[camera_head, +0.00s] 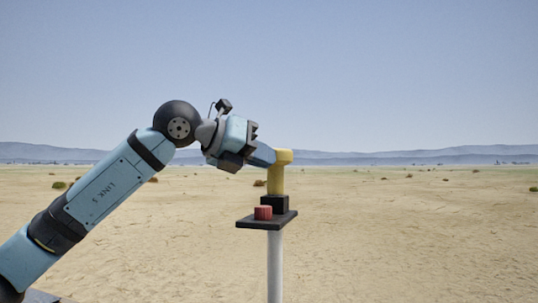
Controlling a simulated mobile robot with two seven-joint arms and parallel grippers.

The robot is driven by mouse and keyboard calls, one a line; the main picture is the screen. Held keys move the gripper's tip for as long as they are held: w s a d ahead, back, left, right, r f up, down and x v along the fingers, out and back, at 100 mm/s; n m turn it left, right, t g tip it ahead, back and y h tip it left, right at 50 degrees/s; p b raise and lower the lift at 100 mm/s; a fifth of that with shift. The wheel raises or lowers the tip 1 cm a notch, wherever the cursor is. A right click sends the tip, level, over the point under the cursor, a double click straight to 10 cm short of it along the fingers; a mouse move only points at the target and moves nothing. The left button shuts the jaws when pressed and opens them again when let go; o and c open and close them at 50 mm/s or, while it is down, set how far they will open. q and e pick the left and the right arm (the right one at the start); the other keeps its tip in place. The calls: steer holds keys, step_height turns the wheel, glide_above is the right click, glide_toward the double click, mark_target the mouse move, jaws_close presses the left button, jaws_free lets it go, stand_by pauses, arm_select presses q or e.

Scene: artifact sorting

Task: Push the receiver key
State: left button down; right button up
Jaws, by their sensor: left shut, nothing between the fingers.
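A black stand plate (246,222) on a pale post carries a red block like a button (263,213) at its front left. Behind it on the plate is a black base (274,204) with an upright yellow piece (276,183) whose top sticks out to the right. I cannot tell which of these is the receiver key. My left gripper (270,157) is shut and empty, its tip at the upper left side of the yellow piece. I cannot tell if they touch. The tip is above the red block and clear of it. My right gripper is not in view.
The pale post (274,268) holds the plate above open, dry desert ground. Small shrubs (59,185) and low hills lie far off. The space right of the stand is free, and my left arm fills the left side.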

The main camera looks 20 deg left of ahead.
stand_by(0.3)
arm_select(q)
steer(key=shift+s+f+b, duration=0.1)
steer(key=shift+s+b, duration=0.25)
steer(key=shift+b, duration=0.1)
steer(key=shift+s, duration=0.55)
steer(key=shift+b, duration=0.3)
steer(key=s+b, duration=0.3)
steer(key=s, duration=0.3)
steer(key=shift+a, duration=0.1)
